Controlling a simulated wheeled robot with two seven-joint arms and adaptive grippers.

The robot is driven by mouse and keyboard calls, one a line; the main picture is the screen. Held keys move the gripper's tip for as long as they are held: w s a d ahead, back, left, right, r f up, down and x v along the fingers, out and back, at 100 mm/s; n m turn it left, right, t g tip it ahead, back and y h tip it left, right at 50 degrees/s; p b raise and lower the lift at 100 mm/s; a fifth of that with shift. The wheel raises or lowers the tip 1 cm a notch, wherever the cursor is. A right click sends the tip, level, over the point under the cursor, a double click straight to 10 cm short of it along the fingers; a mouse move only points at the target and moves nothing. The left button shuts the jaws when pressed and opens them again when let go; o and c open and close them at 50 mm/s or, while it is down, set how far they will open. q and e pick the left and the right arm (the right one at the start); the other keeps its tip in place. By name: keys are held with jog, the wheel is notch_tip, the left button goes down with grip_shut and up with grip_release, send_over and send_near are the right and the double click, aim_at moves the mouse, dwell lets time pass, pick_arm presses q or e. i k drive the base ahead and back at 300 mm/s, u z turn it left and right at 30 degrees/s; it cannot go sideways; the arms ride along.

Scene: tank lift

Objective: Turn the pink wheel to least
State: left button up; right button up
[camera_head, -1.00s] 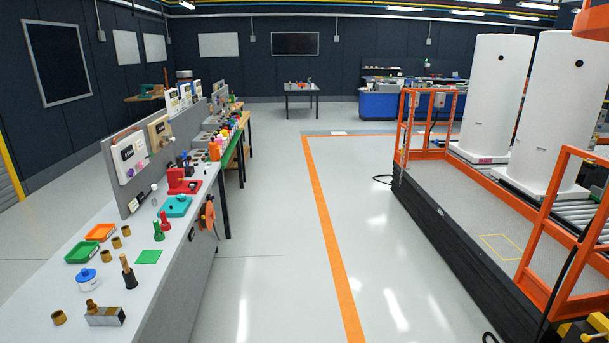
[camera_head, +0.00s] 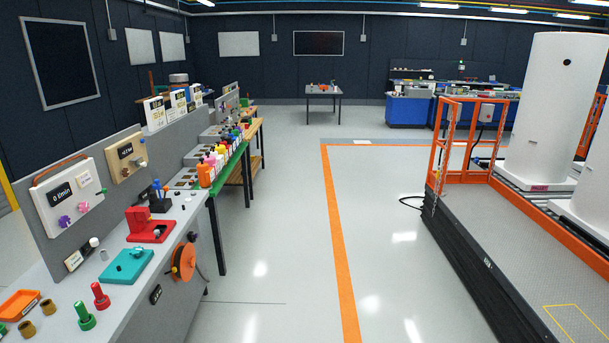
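A white box (camera_head: 73,195) with a dark display reading about "0 l/min" is mounted on the grey back panel at the left. On its lower front sit two small knobs: a purple one (camera_head: 65,221) and a pink one (camera_head: 84,208) to its right. Neither of my grippers is in view.
The workbench (camera_head: 178,207) runs along the left, with a teal block (camera_head: 126,266), a red fixture (camera_head: 149,225) and an orange reel (camera_head: 184,262) on its front side. A lift platform (camera_head: 500,225) with orange rails stands at the right. The floor (camera_head: 270,240) between is clear.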

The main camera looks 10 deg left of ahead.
aim_at(84, 207)
jog(key=u, duration=0.3)
jog(key=i, duration=1.5)
jog(key=u, duration=1.75)
jog(key=i, duration=1)
jog(key=u, duration=1.2)
jog(key=i, duration=0.25)
